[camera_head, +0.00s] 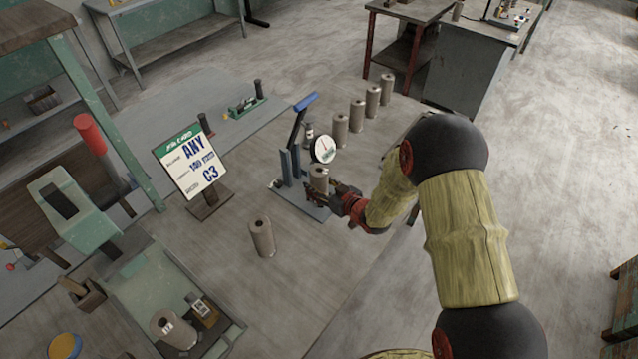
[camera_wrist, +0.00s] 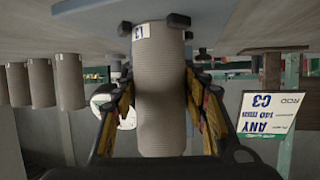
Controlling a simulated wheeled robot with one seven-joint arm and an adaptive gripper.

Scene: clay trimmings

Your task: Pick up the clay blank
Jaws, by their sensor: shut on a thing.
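A grey-brown ribbed cylinder, the clay blank (camera_head: 319,179), stands upright at the blue gauge stand (camera_head: 290,170), below its round white dial (camera_head: 323,149). My gripper (camera_head: 334,188) reaches in from the right and is shut on this blank. In the wrist view, which looks upside down, the blank (camera_wrist: 160,95) fills the middle between my two fingers, with a small white label reading C3 at its base end. That end is at the blue plate (camera_wrist: 90,25); I cannot tell whether it touches. A sign (camera_head: 190,160) reads ANY, 140 mm and C3.
Several similar cylinders stand in a row behind the gauge, the nearest (camera_head: 340,130) close to it. Another cylinder (camera_head: 262,238) stands alone on the table, front left. Table right of the lone cylinder is clear.

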